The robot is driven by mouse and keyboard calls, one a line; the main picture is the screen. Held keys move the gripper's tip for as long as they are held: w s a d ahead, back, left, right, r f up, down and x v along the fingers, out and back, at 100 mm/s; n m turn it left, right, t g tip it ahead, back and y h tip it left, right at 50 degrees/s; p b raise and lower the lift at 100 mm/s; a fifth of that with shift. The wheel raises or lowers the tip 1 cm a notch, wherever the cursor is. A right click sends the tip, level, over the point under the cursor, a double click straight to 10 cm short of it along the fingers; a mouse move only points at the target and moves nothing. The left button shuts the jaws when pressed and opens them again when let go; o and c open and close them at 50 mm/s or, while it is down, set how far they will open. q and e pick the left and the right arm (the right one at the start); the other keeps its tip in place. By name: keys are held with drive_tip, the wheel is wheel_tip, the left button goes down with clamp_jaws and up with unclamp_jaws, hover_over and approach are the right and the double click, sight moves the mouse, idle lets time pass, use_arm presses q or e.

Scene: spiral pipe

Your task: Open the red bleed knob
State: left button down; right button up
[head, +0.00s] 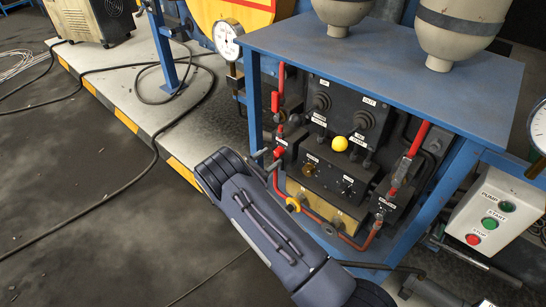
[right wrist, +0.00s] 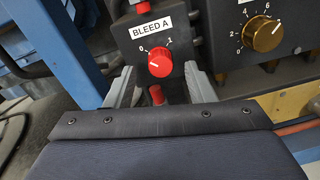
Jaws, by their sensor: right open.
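The red bleed knob (right wrist: 159,63) sits on a dark box under a white "BLEED A" label in the right wrist view. Its scale runs from 0 at left to 1 at right, and a pale mark on it faces the 0 side. It also shows small in the head view (head: 279,152). My right gripper (right wrist: 160,82) is open, with one grey finger on each side below the knob. The fingers look apart from the knob; exact depth is unclear. In the head view the right gripper (head: 267,161) is at the panel's left side. My left gripper is out of view.
A yellow-gold dial (right wrist: 262,34) is right of the knob. A blue frame post (head: 254,100) stands close to the left. Red pipes (head: 335,234) run below and a blue tabletop (head: 390,65) overhangs the panel. A pump control box (head: 494,218) is at right. Open floor lies left.

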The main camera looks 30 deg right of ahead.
sight(279, 152)
drive_tip(key=shift+x, duration=1.15)
drive_tip(key=c, duration=1)
drive_tip(key=shift+o, duration=0.2)
